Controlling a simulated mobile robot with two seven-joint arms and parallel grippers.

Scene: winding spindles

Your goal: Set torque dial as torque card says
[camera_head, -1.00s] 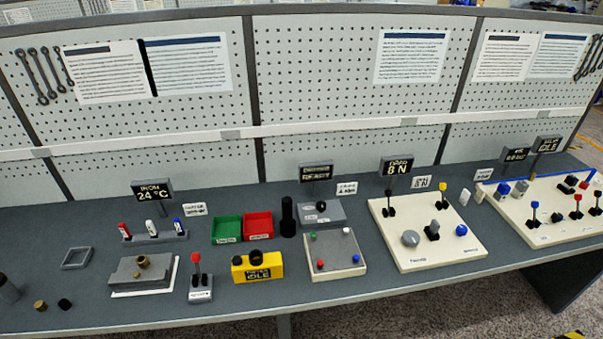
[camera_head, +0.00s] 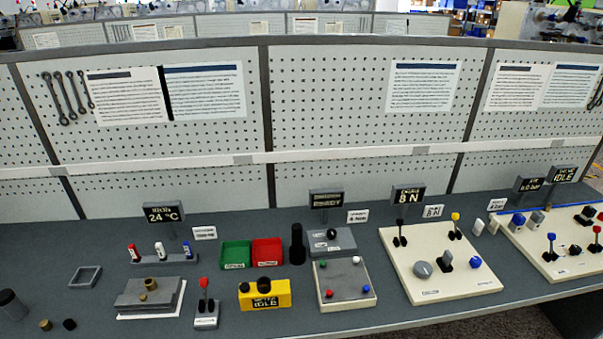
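No label in view is clear enough to tell which dial is the torque dial. A round grey knob (camera_head: 423,270) sits at the front left of a cream panel (camera_head: 470,288), below a black display reading 8 N (camera_head: 408,195). Small white cards stand on the bench: one (camera_head: 357,216) behind the grey box, one (camera_head: 433,211) beside the 8 N display, one (camera_head: 204,233) at left and one (camera_head: 496,204) at right. Their print is too small to read surely, so I cannot tell which is the torque card. Neither gripper is in view.
A yellow box reading IDLE (camera_head: 277,299), a grey plate with coloured balls (camera_head: 345,293), green (camera_head: 235,253) and red (camera_head: 267,251) bins and a red-knobbed lever (camera_head: 204,283) stand mid-bench. A second cream panel (camera_head: 575,268) is at right.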

